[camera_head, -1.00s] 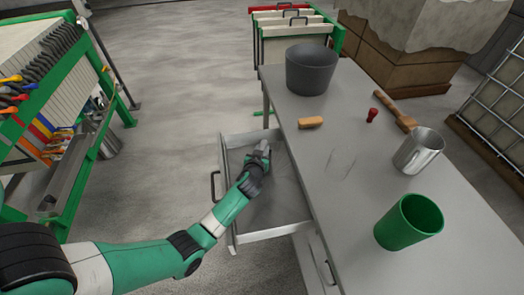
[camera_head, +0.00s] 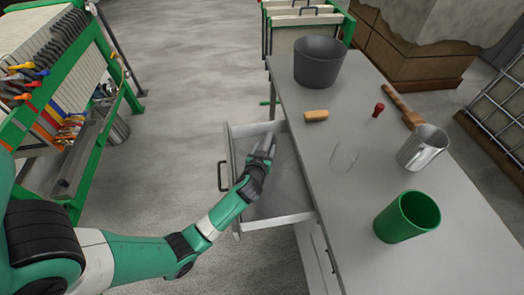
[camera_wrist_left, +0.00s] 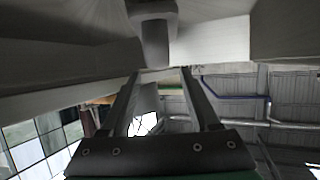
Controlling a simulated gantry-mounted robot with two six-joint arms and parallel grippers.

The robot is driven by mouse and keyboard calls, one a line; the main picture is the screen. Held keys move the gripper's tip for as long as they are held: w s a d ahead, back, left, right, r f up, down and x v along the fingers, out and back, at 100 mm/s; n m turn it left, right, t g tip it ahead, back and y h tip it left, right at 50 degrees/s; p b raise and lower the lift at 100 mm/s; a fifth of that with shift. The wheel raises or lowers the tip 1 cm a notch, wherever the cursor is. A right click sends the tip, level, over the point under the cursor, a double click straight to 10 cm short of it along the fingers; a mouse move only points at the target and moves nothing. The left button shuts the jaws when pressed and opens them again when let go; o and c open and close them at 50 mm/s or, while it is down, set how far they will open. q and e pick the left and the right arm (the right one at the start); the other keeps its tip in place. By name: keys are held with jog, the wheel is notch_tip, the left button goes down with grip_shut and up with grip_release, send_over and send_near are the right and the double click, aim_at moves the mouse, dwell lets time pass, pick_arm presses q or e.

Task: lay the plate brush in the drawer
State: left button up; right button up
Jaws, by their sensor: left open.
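The drawer (camera_head: 282,220) stands pulled out from the left side of the grey table. My left gripper (camera_head: 264,146) is open over or inside the drawer, its two fingers spread and pointing to the table side; I see nothing held. Its fingers also show in the left wrist view (camera_wrist_left: 162,85), with a grey shape beyond them that I cannot name. I cannot tell for certain which thing is the plate brush. A wooden long-handled tool (camera_head: 401,105) lies at the table's far right edge, and a tan block (camera_head: 316,116) lies near the far left edge. My right gripper is out of view.
On the table (camera_head: 375,165) stand a dark grey bucket (camera_head: 318,66), a metal mug (camera_head: 422,149), a green cup (camera_head: 403,220) and a small red object (camera_head: 378,109). A green tool rack (camera_head: 78,100) stands at left. The floor between is clear.

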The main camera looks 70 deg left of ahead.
pick_arm(q)
jog(key=p+v, duration=0.1)
jog(key=v, duration=0.5)
jog(key=w+d+r+m+t+h, duration=0.1)
jog(key=w+d+r+t, duration=0.25)
jog(key=r, duration=0.65)
jog(key=w+d+r+m+t+h, duration=0.1)
jog(key=w+d+r+t, duration=0.3)
jog(key=r, duration=0.6)
jog(key=w+d+r+m+t+h, duration=0.1)
jog(key=w+d+r+t, duration=0.3)
jog(key=r, duration=0.6)
jog(key=s+d+r+m+t+h, duration=0.2)
jog(key=s+d+r+h, duration=0.1)
jog(key=r, duration=0.6)
jog(key=s+d+r+m+t+h, duration=0.3)
jog(key=d+r, duration=0.3)
jog(key=r, duration=0.4)
jog(key=s+d+r+m+t+h, duration=0.3)
jog(key=s+d+r, duration=0.1)
jog(key=r, duration=0.6)
jog(key=shift+s+d+h, duration=0.3)
jog(key=shift+d+h, duration=0.1)
jog(key=shift+d, duration=0.05)
